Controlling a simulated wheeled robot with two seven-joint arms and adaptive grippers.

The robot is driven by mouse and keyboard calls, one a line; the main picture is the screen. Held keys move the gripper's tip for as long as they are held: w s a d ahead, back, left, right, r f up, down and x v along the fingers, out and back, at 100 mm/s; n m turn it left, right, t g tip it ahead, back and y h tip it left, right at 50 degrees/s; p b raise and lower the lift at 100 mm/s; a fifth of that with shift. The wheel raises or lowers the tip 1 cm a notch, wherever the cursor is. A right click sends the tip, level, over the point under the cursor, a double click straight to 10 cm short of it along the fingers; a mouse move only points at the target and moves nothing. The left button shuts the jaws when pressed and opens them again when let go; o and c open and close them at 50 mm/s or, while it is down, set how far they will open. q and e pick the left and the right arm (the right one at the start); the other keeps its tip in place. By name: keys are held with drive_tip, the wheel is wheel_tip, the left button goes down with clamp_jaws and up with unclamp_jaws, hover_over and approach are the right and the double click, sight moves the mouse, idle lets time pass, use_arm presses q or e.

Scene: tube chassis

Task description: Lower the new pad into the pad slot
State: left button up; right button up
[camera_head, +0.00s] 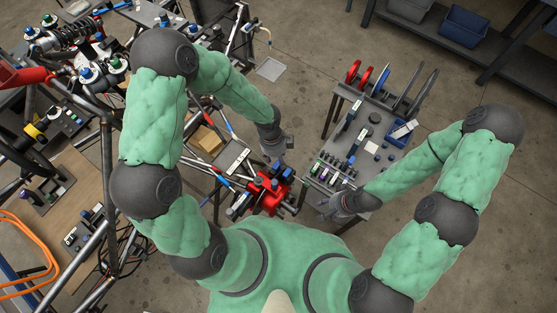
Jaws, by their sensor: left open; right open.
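A red caliper-like block (267,191) sits at the near end of the tube frame, below the middle of the view. A pad slot in it is too small to make out. My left gripper (283,166) is open just above and behind the red block, pointing down; its fingertips are small and partly lost against the block. My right gripper (322,207) is open at the near left edge of the tool cart (345,205), low over its front. Several small dark and coloured parts lie on the cart; I cannot tell which one is the new pad.
The tube chassis (108,165) with hoses and fittings fills the left. Red and blue discs and upright dark plates stand at the cart's far end. A blue bin (464,26) is on a shelf at top right. Bare floor lies between chassis and cart, and right of it.

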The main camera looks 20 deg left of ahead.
use_arm(q)
wheel_tip(320, 180, up, 9)
drive_tip(key=a, duration=0.1)
drive_tip(key=shift+w+a, duration=0.15)
drive_tip(key=shift+w, duration=0.05)
use_arm(e)
drive_tip(key=shift+r, duration=0.15)
idle(0.3)
